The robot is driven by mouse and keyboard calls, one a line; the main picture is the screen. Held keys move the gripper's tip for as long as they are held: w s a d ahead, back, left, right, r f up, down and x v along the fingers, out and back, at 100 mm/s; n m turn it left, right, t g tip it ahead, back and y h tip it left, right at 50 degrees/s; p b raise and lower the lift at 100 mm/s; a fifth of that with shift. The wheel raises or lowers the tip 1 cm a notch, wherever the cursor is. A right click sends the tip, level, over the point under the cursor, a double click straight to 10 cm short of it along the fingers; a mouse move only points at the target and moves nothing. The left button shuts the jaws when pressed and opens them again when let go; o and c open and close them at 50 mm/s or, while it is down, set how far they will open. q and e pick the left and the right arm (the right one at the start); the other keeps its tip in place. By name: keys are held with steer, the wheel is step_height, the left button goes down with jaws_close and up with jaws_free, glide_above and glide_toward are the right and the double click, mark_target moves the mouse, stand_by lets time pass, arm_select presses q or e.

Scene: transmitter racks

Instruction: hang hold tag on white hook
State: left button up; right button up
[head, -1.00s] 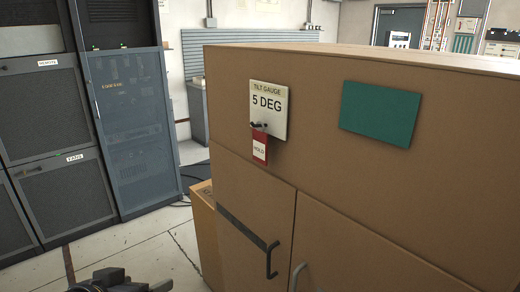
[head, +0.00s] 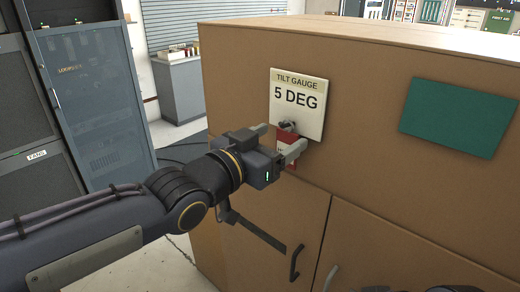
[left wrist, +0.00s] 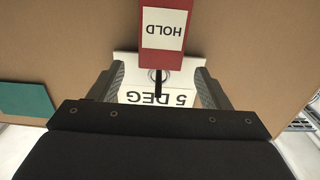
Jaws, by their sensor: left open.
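The red hold tag (head: 284,160) with a white HOLD label hangs from a dark hook (head: 288,126) on the white TILT GAUGE 5 DEG plate (head: 312,112). In the left wrist view the tag (left wrist: 165,55) appears upside down, with its ring around the dark hook. My left gripper (head: 279,140) is open in front of the tag, one finger to each side of the tag and hook, apart from them in the wrist view. It hides part of the tag in the head view. A dark part of my right gripper (head: 455,288) barely shows at the bottom edge. No white hook is visible.
A blank green panel (head: 460,118) is to the right of the plate. Dark racks (head: 90,100) stand at the left. A grey counter (head: 178,88) is behind.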

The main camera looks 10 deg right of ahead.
arm_select(q)
steer(key=shift+x, duration=1.1)
steer(key=c, duration=1.1)
steer(key=shift+o, duration=0.2)
steer(key=shift+a+r, duration=0.1)
steer(key=shift+s+r, duration=0.1)
steer(key=shift+s+a, duration=0.1)
steer(key=shift+s+a, duration=0.35)
steer(key=shift+a, duration=0.1)
